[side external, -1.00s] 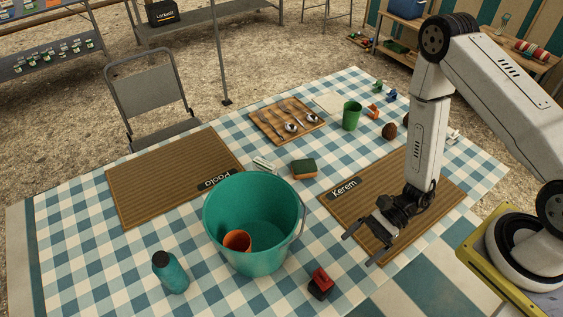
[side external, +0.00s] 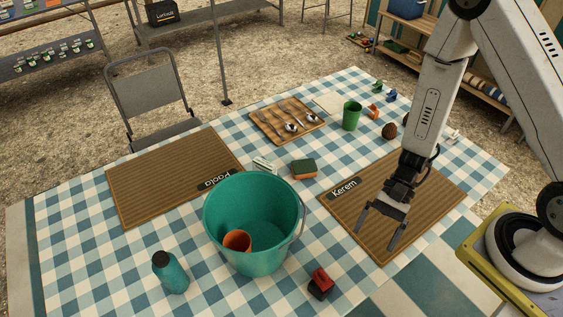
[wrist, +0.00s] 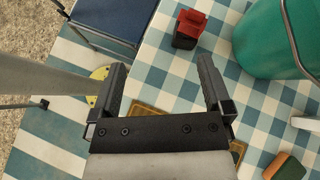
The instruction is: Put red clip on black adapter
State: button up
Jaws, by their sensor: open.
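The red clip (side external: 322,274) is at the front edge of the table, right of the teal bucket. It appears to sit on or against a black block, likely the black adapter (side external: 318,292); I cannot tell if they are joined. Both also show near the top of the wrist view, the red clip (wrist: 191,20) beyond the black adapter (wrist: 184,41). My gripper (side external: 377,234) is open and empty, fingers pointing down above the Kerem mat, to the right of and apart from the clip. Its spread fingers show in the wrist view (wrist: 163,70).
The teal bucket (side external: 223,196) holds an orange cup (side external: 237,241). A teal bottle (side external: 170,272) stands left of it. A sponge (side external: 304,169) lies behind the Kerem mat (side external: 440,194). A green cup (side external: 351,115) stands farther back. The checkered cloth between mat and clip is clear.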

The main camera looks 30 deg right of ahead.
jog(key=w+d+r+n+t+h, duration=0.3)
jog(key=d+r+n+h, duration=0.1)
jog(key=r+n+h, duration=0.1)
jog(key=w+d+r+n+t+h, duration=0.3)
jog(key=w+d+r+n+h, duration=0.1)
jog(key=r, duration=0.5)
jog(key=d+n+h, duration=0.1)
jog(key=n, duration=0.1)
jog(key=shift+d+r+n+t, duration=0.25)
jog(key=shift+d+n+t, duration=0.05)
jog(key=shift+n, duration=0.1)
jog(key=shift+w, duration=0.1)
dwell(0.4)
